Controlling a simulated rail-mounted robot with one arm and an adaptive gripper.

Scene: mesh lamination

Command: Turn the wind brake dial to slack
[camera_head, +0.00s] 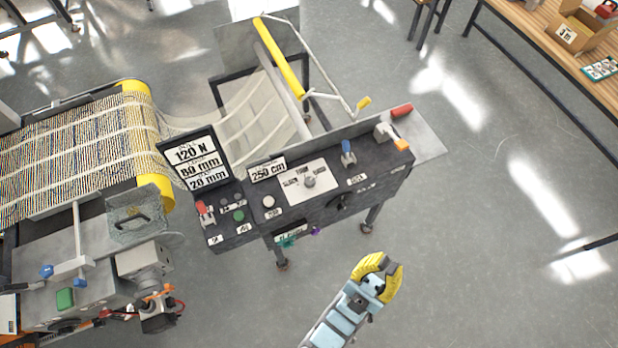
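The dial (309,182) is a small grey knob on a white plate (318,194) set in the dark console top. Small labels surround it; the left one seems to read "SLACK", the others are too small to read surely. I cannot tell which label the knob points to. My gripper (384,266), with yellow fingers on a pale blue arm, is over the floor in front of the console, below and right of the dial and apart from it. Its fingers are seen from above, and whether they are spread or closed is unclear. I see nothing held in it.
Mesh runs to a yellow-ended roller behind. Floor right of my gripper is clear.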

